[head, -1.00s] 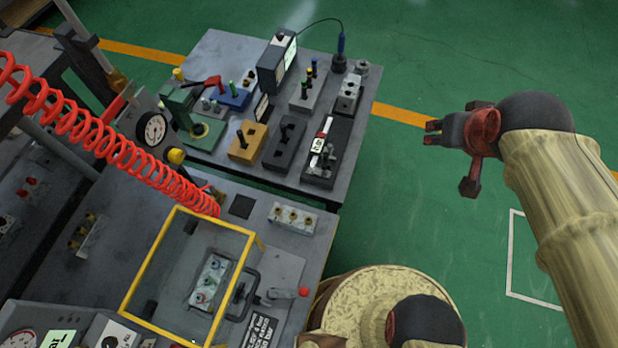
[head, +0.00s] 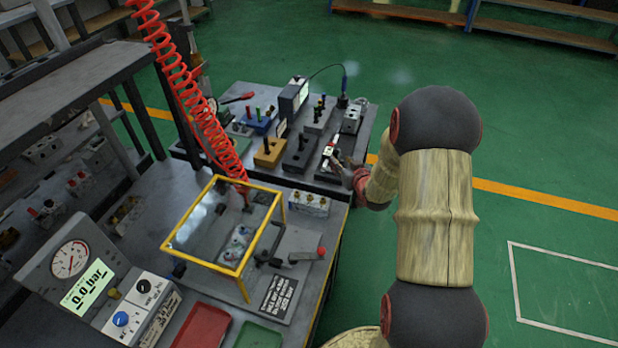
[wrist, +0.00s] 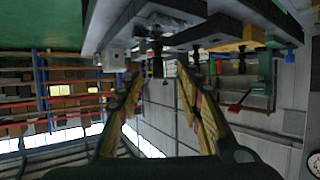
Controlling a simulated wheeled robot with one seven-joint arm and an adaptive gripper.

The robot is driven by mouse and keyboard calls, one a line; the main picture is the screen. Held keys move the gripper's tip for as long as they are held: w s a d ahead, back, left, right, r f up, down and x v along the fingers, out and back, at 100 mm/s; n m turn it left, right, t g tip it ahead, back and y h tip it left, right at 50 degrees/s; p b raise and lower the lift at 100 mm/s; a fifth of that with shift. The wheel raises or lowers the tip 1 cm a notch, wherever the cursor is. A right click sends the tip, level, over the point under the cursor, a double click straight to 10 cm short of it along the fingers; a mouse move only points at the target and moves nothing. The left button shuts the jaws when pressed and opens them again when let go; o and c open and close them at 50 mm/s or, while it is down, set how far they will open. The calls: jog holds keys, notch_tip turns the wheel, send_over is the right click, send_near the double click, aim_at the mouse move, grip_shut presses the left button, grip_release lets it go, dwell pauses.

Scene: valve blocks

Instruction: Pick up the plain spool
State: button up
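I cannot tell for sure which part is the plain spool. Black pegs stand on a dark block (head: 298,155) and a yellow block (head: 269,155) nearer the front.
A red coiled hose (head: 185,90) hangs over the left. Open floor lies right.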

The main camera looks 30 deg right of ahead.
aim_at(336, 157)
jog(key=shift+b+x, duration=0.3)
jog(key=shift+x, duration=0.95)
jog(key=b+x, duration=0.1)
jog(key=x, duration=0.3)
jog(key=shift+d+f+b, duration=0.15)
jog(key=shift+f+b, duration=0.1)
jog(key=shift+b, duration=0.1)
jog(key=shift+w+d+f, duration=0.15)
jog(key=shift+w+d, duration=0.05)
jog(key=shift+w, duration=0.35)
jog(key=c, duration=0.3)
grip_shut()
